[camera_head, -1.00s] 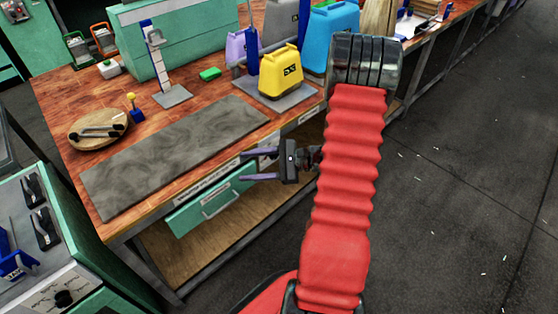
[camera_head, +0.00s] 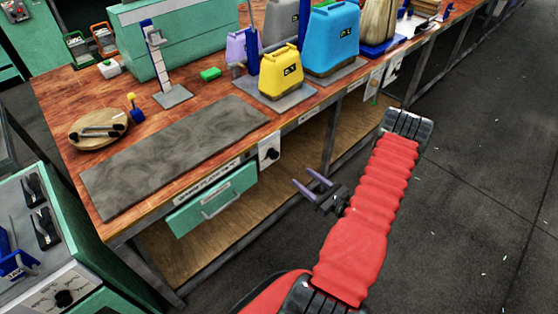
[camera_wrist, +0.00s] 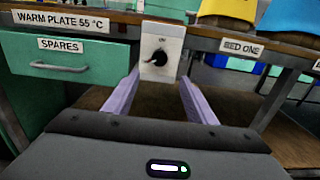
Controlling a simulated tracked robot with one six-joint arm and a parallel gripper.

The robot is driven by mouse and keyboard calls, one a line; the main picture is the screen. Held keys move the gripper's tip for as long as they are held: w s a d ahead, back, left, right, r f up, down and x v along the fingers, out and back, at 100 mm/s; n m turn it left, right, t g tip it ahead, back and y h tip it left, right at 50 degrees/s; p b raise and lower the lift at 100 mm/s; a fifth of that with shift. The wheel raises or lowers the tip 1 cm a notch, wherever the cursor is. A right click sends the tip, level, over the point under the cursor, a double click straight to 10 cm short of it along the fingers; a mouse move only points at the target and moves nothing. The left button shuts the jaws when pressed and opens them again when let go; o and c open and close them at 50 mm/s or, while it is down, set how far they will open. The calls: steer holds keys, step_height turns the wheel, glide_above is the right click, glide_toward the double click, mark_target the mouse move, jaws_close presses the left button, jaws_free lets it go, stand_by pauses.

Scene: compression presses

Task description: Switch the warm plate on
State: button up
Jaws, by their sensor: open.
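The warm plate (camera_head: 170,155) is a long grey mottled slab on the bench's front left. Its label (camera_wrist: 60,20) in the wrist view reads "WARM PLATE 55 °C". A white switch box (camera_head: 269,150) with a black knob sits on the bench's front edge, right of the green drawer. In the wrist view the switch box (camera_wrist: 161,45) has small lettering above its dark knob (camera_wrist: 158,57); the knob's exact setting is hard to tell. My gripper (camera_head: 308,180) is open and empty, apart from the box, to its lower right in the head view. In the wrist view its lilac fingers flank the knob from nearer the camera.
A green drawer (camera_head: 213,200) labelled "SPARES" hangs under the bench. A yellow container (camera_head: 281,72) and a blue one (camera_head: 331,45) stand on the bench. A wooden dish (camera_head: 98,130) lies left. Another switch box (camera_head: 372,83) sits farther right.

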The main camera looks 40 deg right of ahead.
mark_target(276, 157)
steer(key=shift+w, duration=0.15)
steer(key=w, duration=1.3)
steer(key=shift+w+a, duration=0.2)
steer(key=shift+w, duration=0.05)
steer(key=shift+c, duration=0.4)
steer(key=c, duration=0.9)
steer(key=shift+a, duration=0.2)
steer(key=shift+c, duration=0.3)
steer(key=shift+d, duration=0.1)
